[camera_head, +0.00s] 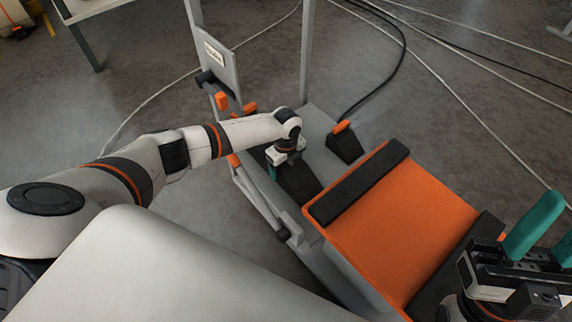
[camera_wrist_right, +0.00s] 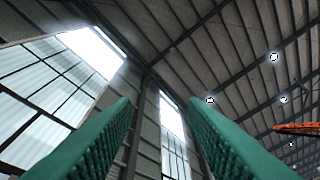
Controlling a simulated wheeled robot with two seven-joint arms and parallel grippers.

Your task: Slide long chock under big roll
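My left gripper (camera_head: 285,155) points down over a grey platform at the middle of the head view. Its fingers are at a dark wedge-shaped chock (camera_head: 301,182); one teal finger shows at its left side. The wrist hides the grasp, so I cannot tell whether the fingers are closed on it. A second dark wedge (camera_head: 345,147) with an orange top piece sits to the right, apart from the gripper. No big roll can be made out clearly. My right gripper (camera_head: 554,222) is at the lower right, pointing up. In the right wrist view its teal fingers (camera_wrist_right: 160,108) are apart with nothing between them.
A wide orange surface (camera_head: 402,222) with a black bar (camera_head: 358,182) along its upper-left edge lies right of the left gripper. Grey posts and a labelled plate (camera_head: 220,68) stand behind the left arm. Cables (camera_head: 400,45) cross the floor at the back.

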